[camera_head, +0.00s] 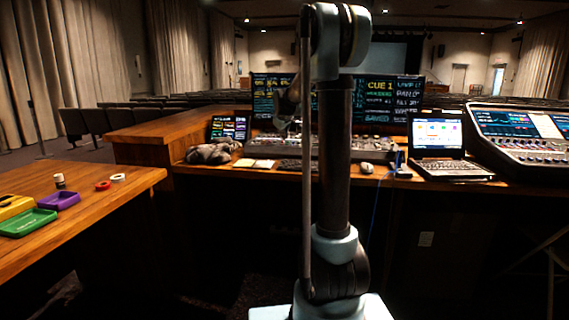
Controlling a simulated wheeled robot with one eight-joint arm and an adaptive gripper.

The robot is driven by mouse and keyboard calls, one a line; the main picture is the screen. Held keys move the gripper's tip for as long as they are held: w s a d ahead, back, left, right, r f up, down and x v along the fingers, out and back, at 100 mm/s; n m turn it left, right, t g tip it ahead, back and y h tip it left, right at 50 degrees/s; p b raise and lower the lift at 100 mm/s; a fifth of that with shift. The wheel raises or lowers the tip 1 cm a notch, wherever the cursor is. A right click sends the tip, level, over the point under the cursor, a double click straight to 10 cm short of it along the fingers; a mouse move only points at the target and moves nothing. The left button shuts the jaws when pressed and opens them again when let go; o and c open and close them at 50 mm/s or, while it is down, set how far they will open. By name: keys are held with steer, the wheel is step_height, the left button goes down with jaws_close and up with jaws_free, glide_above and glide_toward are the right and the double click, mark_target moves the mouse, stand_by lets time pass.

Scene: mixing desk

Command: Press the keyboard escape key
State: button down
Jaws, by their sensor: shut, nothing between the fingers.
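A dark keyboard (297,165) lies on the desk in front of the mixer, partly hidden behind my arm. Its escape key is too small to make out. My gripper (284,129) is small and dark in this view, just left of my upright arm. It is shut and empty, pointing down in front of the monitors. It appears above the keyboard's left part in the picture; I cannot tell its height or whether it touches anything.
A mixer (265,147) stands behind the keyboard. A mouse (366,168) and a laptop (438,146) are to the right, papers (254,163) and a dark cloth bundle (209,153) to the left. Monitors (387,92) stand behind. A side table (100,205) holds trays.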

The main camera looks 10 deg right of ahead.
mark_target(283, 160)
steer(key=shift+f, duration=4.3)
steer(key=shift+s+f, duration=0.1)
steer(key=shift+f, duration=0.55)
steer(key=shift+r, duration=0.75)
steer(key=shift+r, duration=2.5)
